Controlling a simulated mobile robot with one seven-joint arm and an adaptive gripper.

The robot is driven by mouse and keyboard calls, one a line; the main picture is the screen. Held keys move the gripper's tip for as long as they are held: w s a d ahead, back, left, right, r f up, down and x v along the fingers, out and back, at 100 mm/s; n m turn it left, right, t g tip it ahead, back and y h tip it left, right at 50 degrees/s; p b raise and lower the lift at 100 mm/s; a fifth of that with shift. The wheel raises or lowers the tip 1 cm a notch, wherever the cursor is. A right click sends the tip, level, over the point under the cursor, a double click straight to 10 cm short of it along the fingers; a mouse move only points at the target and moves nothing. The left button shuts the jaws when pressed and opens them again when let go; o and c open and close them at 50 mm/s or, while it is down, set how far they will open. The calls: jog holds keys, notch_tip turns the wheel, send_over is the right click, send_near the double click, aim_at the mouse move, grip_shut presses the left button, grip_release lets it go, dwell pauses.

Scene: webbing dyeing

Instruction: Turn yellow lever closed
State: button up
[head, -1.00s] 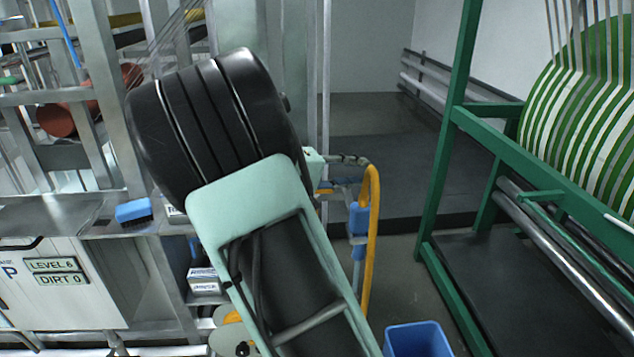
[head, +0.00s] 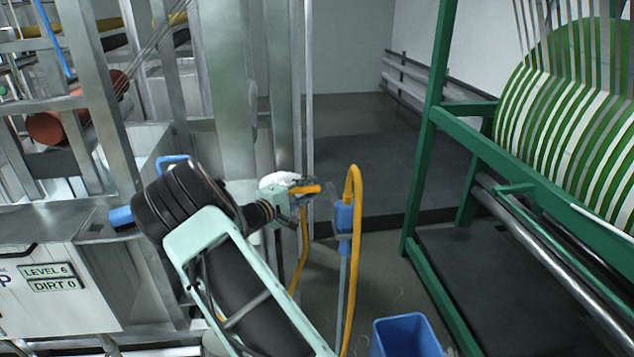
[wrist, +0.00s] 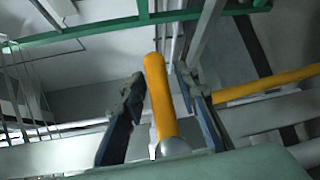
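The yellow lever (wrist: 158,100) is a rounded yellow bar with a grey metal base, in the middle of the wrist view. My gripper (wrist: 162,108) is open, with one dark finger on each side of the lever. Narrow gaps show between the lever and both fingers, so they do not appear to grip it. In the head view the yellow lever (head: 305,189) shows as a short yellow piece at my gripper (head: 303,192). The gripper partly covers it there, and its lower mount is hidden.
A yellow hose (head: 354,250) with a blue sleeve (head: 344,217) runs just right of my gripper. A blue bin (head: 405,336) stands on the floor below. A green frame (head: 432,150) with a striped roll (head: 575,120) is at right. Metal machine framing (head: 228,90) is close at left.

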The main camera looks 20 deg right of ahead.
jog(key=shift+p+x, duration=0.35)
jog(key=shift+x, duration=1.85)
jog(key=shift+c, duration=0.4)
grip_shut()
